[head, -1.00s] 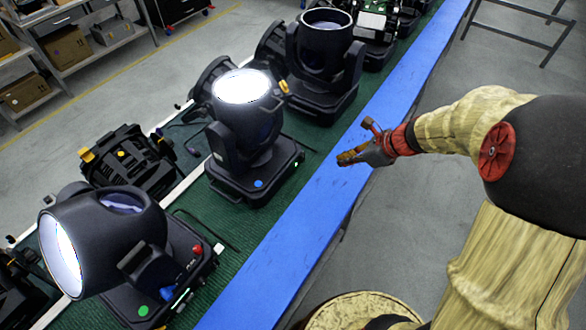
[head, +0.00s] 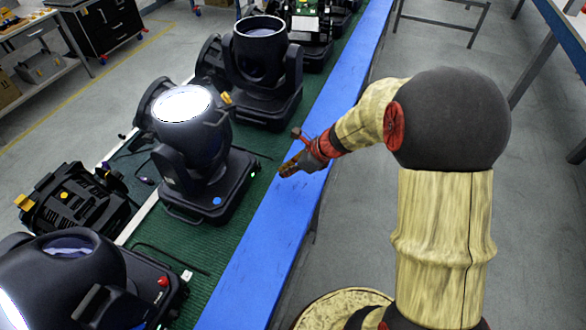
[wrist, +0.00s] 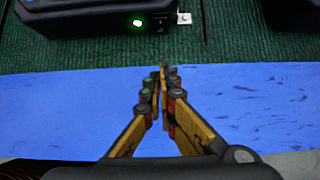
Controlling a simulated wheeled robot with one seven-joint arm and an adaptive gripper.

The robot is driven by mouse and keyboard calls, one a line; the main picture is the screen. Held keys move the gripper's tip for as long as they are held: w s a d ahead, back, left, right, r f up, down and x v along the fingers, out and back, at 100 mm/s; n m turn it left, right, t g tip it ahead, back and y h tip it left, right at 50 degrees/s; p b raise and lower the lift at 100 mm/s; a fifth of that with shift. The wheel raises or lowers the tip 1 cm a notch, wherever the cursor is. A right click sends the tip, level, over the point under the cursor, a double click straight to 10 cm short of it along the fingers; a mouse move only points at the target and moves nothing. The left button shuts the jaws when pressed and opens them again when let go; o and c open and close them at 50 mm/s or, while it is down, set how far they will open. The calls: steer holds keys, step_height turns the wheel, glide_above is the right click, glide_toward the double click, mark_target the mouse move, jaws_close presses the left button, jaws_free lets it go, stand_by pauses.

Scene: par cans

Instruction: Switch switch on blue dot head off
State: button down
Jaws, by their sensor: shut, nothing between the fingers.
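The blue dot head (head: 190,135) stands upright on the green mat, its round lens lit white. The blue dot (head: 217,201) is on the front of its base. A small green light shows at the base's right end. In the wrist view a dark base (wrist: 85,18), seemingly the same head's, has a lit green light (wrist: 137,22) with a small dark switch (wrist: 160,22) beside it. My gripper (head: 287,170) is over the blue strip, right of this head and apart from it. Its fingers (wrist: 161,72) are shut and empty, pointing toward the mat.
Another head (head: 70,270) with a lit lens stands at front left, partly cut off. An unlit head (head: 262,55) stands behind. The blue strip (head: 262,240) is clear. A white connector (wrist: 184,18) lies close right of the base in the wrist view.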

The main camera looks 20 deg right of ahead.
mark_target(259, 167)
steer(key=w+a+f, duration=0.2)
steer(key=w+a, duration=0.1)
steer(key=shift+w+a+f+b, duration=0.1)
steer(key=shift+f+b, duration=0.25)
steer(key=shift+f, duration=0.05)
steer(key=shift+w+a, duration=0.4)
steer(key=b, duration=0.2)
steer(key=f+b, duration=0.1)
steer(key=b, duration=0.1)
steer(key=shift+w+a+t+y, duration=0.2)
steer(key=shift+t+y, duration=0.2)
steer(key=shift+r+p, duration=0.3)
steer(key=shift+r, duration=0.1)
